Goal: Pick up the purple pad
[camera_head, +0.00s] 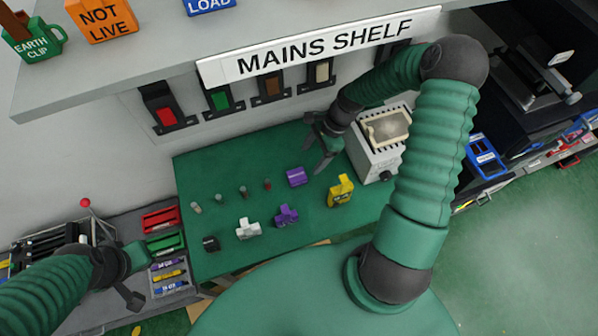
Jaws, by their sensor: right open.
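A small purple block that looks like the purple pad (297,176) lies on the green mat (215,175), right of its centre. A second purple piece (286,215), with an upright part, stands nearer to me. My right gripper (318,150) is open and empty. It is just beyond and to the right of the purple pad, beside the grey box, and appears apart from the pad. My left gripper (130,282) is at the lower left, by the marker tray and far from the pad; its jaw opening is unclear.
A grey box with a beige top (378,150) stands right of the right gripper. A yellow piece (340,190), a white piece (248,228), a black piece (210,243) and several small pegs stand on the mat. The shelf labelled MAINS SHELF (320,47) overhangs the back.

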